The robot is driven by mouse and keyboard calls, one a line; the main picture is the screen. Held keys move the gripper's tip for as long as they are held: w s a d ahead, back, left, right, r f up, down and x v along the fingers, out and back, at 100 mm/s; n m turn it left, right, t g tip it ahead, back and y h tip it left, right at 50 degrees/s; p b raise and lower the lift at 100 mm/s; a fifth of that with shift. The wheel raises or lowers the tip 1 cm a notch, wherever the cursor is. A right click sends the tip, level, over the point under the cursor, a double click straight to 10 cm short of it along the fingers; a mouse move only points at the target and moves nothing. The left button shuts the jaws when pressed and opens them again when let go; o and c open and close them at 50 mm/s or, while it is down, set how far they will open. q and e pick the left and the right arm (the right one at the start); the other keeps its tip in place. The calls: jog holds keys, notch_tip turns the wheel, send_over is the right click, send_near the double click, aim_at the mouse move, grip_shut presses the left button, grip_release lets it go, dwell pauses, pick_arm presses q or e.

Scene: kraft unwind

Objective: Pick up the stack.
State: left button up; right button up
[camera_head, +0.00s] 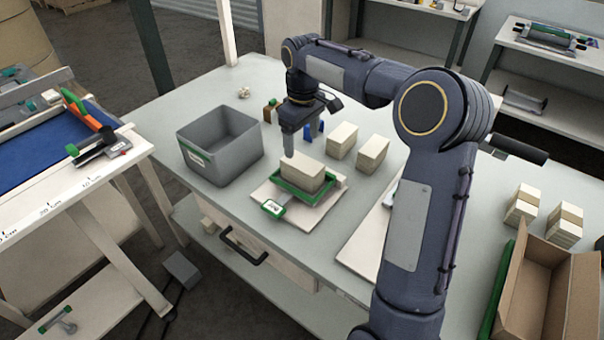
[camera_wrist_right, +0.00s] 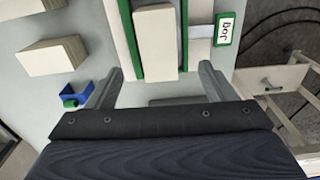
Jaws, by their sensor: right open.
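A pale cream stack (camera_head: 298,172) of paper-like pieces sits in a green-rimmed tray (camera_head: 314,197) on a white board on the workbench. In the right wrist view the stack (camera_wrist_right: 155,42) lies ahead of the spread fingers, roughly in line with the gap between them. My right gripper (camera_head: 297,143) is above and just behind the stack, pointing down. It also shows in the wrist view (camera_wrist_right: 160,82), open with nothing between its fingers. I cannot tell whether a finger touches the stack. My left gripper is not in view.
Two more cream stacks (camera_head: 342,140) (camera_head: 372,154) stand right of the tray. A grey bin (camera_head: 220,150) stands left. A small blue holder (camera_wrist_right: 76,96) is near the gripper. An open cardboard box (camera_head: 524,290) and further stacks (camera_head: 522,204) are at right.

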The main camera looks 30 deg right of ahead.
aim_at(301, 161)
jog(key=shift+w+f, duration=0.5)
jog(key=shift+f, duration=0.15)
jog(key=f, duration=0.7)
jog(key=shift+s+f+p, duration=0.15)
jog(key=shift+s+p, duration=0.05)
jog(key=shift+p, duration=0.2)
jog(key=shift+c, duration=0.2)
jog(key=c, duration=1.2)
